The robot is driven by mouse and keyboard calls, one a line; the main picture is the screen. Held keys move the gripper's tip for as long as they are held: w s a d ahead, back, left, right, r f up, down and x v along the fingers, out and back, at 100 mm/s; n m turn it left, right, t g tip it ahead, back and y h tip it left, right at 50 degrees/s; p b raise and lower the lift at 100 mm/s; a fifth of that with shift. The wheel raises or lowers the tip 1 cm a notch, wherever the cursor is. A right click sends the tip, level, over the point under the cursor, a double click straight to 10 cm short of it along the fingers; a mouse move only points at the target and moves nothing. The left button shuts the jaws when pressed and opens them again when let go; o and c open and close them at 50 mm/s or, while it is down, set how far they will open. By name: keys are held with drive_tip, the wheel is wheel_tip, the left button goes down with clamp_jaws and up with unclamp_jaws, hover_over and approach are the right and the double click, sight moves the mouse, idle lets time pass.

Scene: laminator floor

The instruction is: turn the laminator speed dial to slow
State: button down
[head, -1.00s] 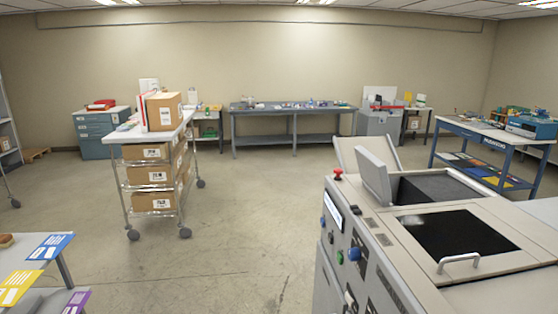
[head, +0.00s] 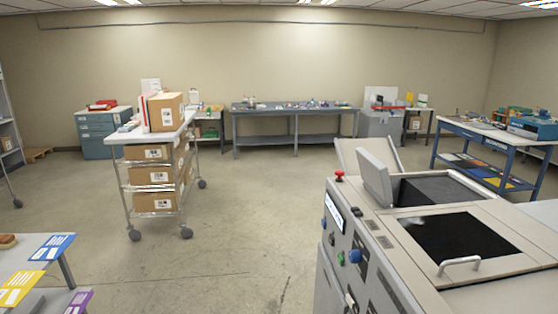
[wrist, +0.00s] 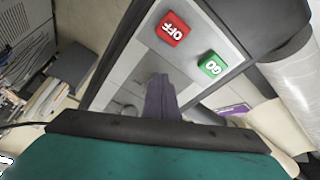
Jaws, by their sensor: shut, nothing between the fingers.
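The laminator (head: 400,240) stands at the lower right in the head view, with its control face turned left. A blue knob (head: 355,256) and a pale knob (head: 349,300) sit on that face; I cannot read which is the speed dial. In the wrist view my gripper (wrist: 160,85) is shut and empty, its dark fingers pointing at a grey panel (wrist: 205,45). A red OFF button (wrist: 173,29) and a green GO button (wrist: 212,65) lie beyond the fingertips. No dial is clearly visible there. My gripper is outside the head view.
A red mushroom button (head: 339,175) and a metal handle (head: 459,263) are on the laminator. A cart with boxes (head: 155,176) stands left. A table with coloured sheets (head: 40,246) is at the lower left. The middle floor is clear. A pale roll (wrist: 290,65) is right in the wrist view.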

drive_tip(key=shift+s+a+r+p, duration=0.15)
drive_tip(key=shift+s+a+p, duration=0.15)
drive_tip(key=shift+s+a, duration=0.05)
drive_tip(key=shift+w+a, duration=0.25)
drive_tip(key=shift+w, duration=0.05)
idle(0.3)
drive_tip(key=p+v, duration=0.1)
drive_tip(key=v, duration=0.1)
drive_tip(key=p+v, duration=0.1)
drive_tip(key=v, duration=0.2)
drive_tip(key=shift+s+d+r+p, duration=0.3)
drive_tip(key=shift+r+p, duration=0.1)
drive_tip(key=shift+r, duration=0.15)
drive_tip(key=shift+w, duration=0.15)
